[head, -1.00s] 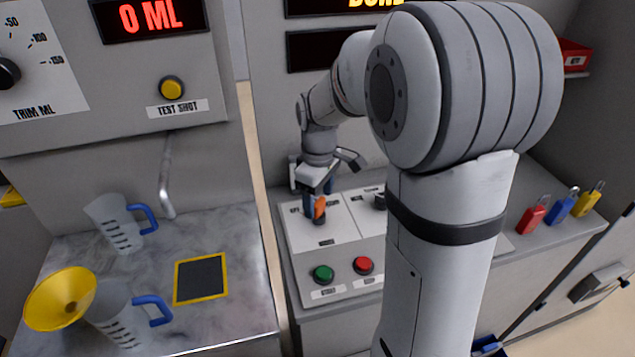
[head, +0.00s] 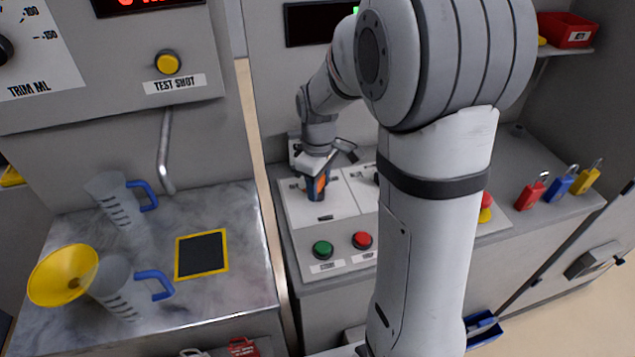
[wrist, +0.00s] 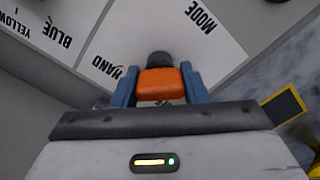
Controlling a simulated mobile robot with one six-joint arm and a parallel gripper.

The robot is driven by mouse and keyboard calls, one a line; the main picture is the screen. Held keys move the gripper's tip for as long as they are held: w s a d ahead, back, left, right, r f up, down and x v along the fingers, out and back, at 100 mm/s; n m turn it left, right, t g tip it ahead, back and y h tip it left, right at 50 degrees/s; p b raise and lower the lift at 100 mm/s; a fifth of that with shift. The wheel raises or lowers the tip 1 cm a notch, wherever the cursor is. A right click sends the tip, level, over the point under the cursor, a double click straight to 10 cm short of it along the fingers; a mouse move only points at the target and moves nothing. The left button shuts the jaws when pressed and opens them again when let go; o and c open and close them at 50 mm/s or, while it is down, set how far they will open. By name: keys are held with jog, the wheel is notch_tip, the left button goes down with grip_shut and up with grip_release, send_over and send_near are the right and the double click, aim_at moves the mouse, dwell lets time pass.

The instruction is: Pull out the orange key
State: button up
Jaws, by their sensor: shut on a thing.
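The orange key (head: 318,185) is between the blue fingers of my gripper (head: 317,188), above the white panel of the control console. In the wrist view the orange key (wrist: 158,84) fills the gap between the two fingers of my gripper (wrist: 157,88), which touch it on both sides. A dark round switch or lock (wrist: 159,59) shows just beyond the key, near the words HAND and MODE. I cannot tell whether the key is still in it, as the key's lower part is hidden.
A green button (head: 323,250) and a red button (head: 362,240) sit on the console in front of my gripper. Red, blue and yellow padlocks (head: 560,187) stand at the right. Left, a marble counter (head: 215,295) holds measuring jugs and a yellow funnel (head: 62,275).

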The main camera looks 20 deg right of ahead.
jog(key=shift+c, duration=1.4)
jog(key=o, duration=0.3)
jog(key=shift+c, duration=1.3)
jog(key=shift+r+p, duration=0.3)
jog(key=shift+r, duration=0.1)
jog(key=shift+r+p, duration=1.75)
jog(key=shift+r, duration=0.65)
